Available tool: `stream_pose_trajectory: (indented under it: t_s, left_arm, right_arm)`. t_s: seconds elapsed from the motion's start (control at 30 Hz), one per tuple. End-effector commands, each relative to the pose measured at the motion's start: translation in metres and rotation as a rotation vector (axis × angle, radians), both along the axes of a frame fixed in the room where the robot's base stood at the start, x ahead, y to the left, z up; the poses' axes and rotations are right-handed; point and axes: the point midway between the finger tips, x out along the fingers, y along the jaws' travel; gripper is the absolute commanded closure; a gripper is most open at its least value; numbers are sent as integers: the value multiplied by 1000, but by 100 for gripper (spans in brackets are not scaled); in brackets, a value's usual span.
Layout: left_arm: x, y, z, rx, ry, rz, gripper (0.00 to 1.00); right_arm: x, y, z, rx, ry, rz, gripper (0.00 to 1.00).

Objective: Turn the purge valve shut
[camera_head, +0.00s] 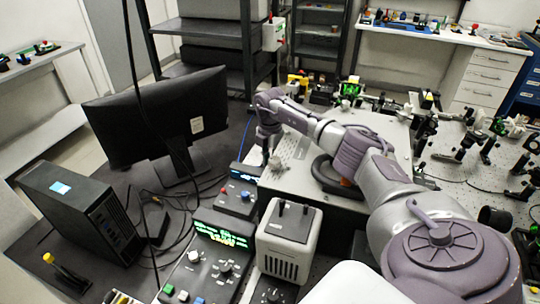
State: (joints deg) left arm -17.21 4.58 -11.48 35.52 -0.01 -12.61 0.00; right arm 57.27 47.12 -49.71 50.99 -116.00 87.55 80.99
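My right arm comes in from the right and reaches over the metal breadboard (299,178). Its gripper (270,153) points down near the breadboard's left edge, beside the small blue-lit display. The fingers are small and dark here, so I cannot tell whether they are open or shut. A small pale knob-like part (277,163) shows right at the fingertips; it may be the purge valve, but I cannot tell, nor whether the fingers touch it. No other part is clearly the valve. My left gripper is not in view.
A black monitor (160,115) and a computer tower (88,220) stand at the left. A control box with a green display (222,235), a smaller knob box (236,197) and a light grey unit (288,235) stand in front. Optical mounts (462,140) crowd the right. Cables cross the dark bench.

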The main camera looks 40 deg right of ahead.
Motion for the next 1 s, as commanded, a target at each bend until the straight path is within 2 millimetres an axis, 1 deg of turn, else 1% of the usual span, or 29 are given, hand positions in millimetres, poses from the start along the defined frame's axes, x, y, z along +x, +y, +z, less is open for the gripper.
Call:
stream_pose_trajectory:
  t_s: [0.03,0.3,1.0]
  left_arm:
    - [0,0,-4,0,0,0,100]
    - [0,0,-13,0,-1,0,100]
    - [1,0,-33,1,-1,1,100]
  right_arm:
    - [1,-1,0,-3,-3,45,100]
    - [1,-1,0,-2,-3,301,100]
    - [1,-1,1,-2,-4,965,100]
